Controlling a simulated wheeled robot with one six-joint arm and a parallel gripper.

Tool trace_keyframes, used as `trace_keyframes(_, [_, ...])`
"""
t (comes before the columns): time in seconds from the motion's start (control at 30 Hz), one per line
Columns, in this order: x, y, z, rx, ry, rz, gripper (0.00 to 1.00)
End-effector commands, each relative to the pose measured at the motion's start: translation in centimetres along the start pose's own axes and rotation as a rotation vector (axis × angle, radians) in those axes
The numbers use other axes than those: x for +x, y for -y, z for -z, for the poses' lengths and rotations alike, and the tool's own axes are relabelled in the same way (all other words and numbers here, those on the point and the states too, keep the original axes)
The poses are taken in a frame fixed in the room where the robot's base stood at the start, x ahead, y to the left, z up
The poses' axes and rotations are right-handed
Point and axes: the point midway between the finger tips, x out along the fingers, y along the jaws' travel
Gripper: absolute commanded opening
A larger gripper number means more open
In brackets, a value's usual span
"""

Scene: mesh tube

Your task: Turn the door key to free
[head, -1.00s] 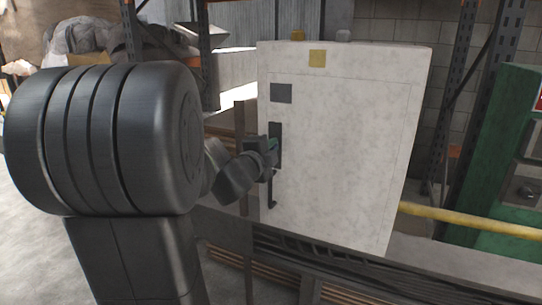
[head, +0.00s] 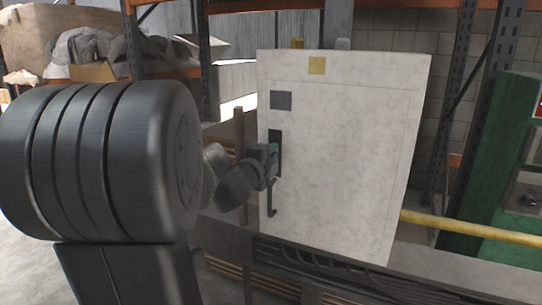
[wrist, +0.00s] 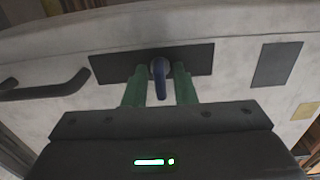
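The door key (wrist: 160,80) is blue and hangs down from a round lock in a dark plate (wrist: 110,68) in the wrist view. My gripper (wrist: 160,82) has its two green fingers on either side of the key, with narrow gaps showing between them and the blue part. It is open around the key; any contact at the lock's barrel is hard to tell. In the head view my gripper (head: 268,157) is at the dark plate (head: 275,138) on the left side of the pale cabinet door (head: 345,160). My gripper hides the key there.
A dark door handle (head: 270,200) is below the plate; it also shows at the left in the wrist view (wrist: 45,88). A yellow rail (head: 470,228) runs right of the cabinet, towards a green machine (head: 500,160). Rack posts stand behind.

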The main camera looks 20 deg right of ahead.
Motion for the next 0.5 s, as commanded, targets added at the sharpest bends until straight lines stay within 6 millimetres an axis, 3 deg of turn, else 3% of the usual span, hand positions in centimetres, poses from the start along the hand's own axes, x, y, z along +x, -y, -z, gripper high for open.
trace_keyframes(0.33, [-0.1, 0.0, 0.0, -0.001, 0.001, 0.001, 0.31])
trace_keyframes(0.5, [-1.9, 0.2, -0.1, -0.001, 0.002, 0.002, 0.31])
